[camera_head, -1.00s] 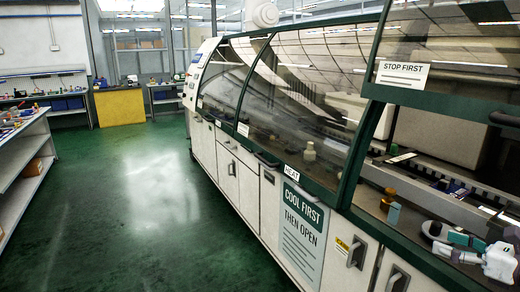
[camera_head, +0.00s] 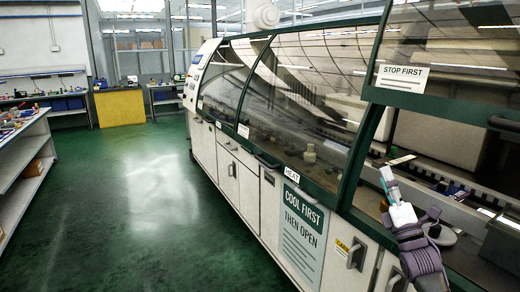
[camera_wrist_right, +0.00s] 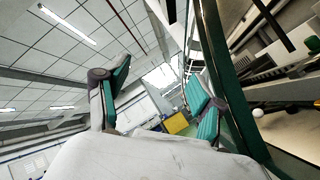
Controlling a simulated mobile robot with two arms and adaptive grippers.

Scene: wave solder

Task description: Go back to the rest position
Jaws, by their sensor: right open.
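My right gripper (camera_head: 409,192) is raised in front of the open right bay of the soldering machine (camera_head: 252,185), pointing up and to the left in the head view. In the right wrist view the gripper (camera_wrist_right: 158,95) has its two teal-padded fingers spread wide, with nothing held between them. My right forearm comes up from the bottom edge of the head view and hides part of the machine's front ledge. My left gripper is in neither view.
A sign reading STOP FIRST (camera_head: 403,77) is on the raised cover at right. A round grey dish (camera_head: 446,237) sits on the ledge just beside the gripper. A shelf bench (camera_head: 22,165) stands at left. The green floor (camera_head: 140,210) between is clear.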

